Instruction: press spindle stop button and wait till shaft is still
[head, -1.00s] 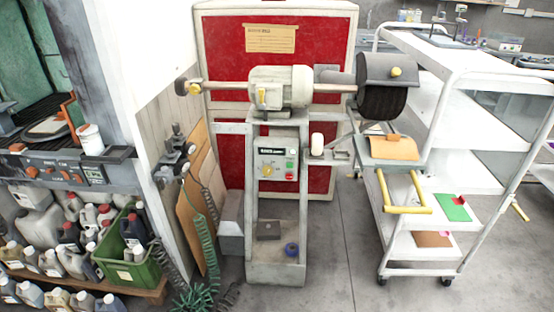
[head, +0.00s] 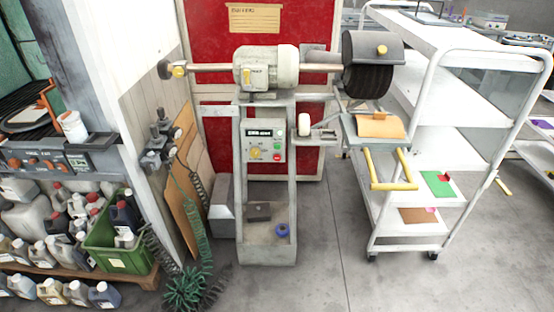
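The buffing machine stands upright in the middle of the head view. Its motor (head: 265,68) sits on top of a grey pedestal, with a shaft (head: 320,68) running out to both sides. A dark brush wheel (head: 368,80) under a grey hood is on the right end of the shaft. The control panel (head: 264,140) on the pedestal front carries a yellow knob (head: 256,153), a green button (head: 277,146) and a red button (head: 277,156). I cannot tell from these frames whether the shaft turns. Neither of my grippers is in view.
A white shelf cart (head: 440,120) stands at the right of the machine. A yellow-handled tray (head: 385,150) juts out below the brush. Bottles and a green crate (head: 112,250) are at the left. A coiled green hose (head: 185,285) lies on the floor. The front floor is clear.

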